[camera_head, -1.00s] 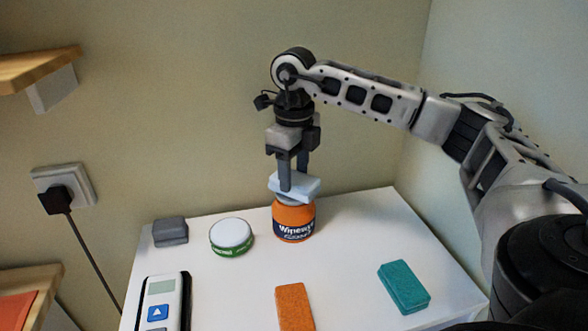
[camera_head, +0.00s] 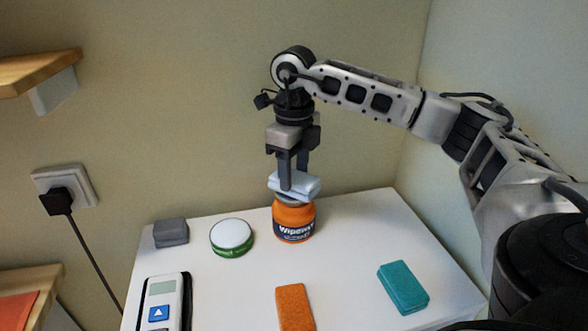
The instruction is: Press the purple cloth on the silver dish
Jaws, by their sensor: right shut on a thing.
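My right gripper (camera_head: 293,184) points straight down and is shut on a pale blue-lavender folded cloth (camera_head: 308,187). The cloth is right over the top of an orange jar (camera_head: 294,224) with a dark label reading "Wipes". A thin grey rim, perhaps a lid or a dish, shows between cloth and jar. I cannot tell whether the cloth presses on it. I see no clearly purple cloth and no separate silver dish. My left gripper is not in view.
On the white table (camera_head: 355,235) are a grey block (camera_head: 170,232), a white-topped green tin (camera_head: 231,237), a handheld device (camera_head: 161,304), an orange sponge (camera_head: 295,307) and a teal block (camera_head: 402,287). Walls stand behind and right. A socket (camera_head: 65,187) is at left.

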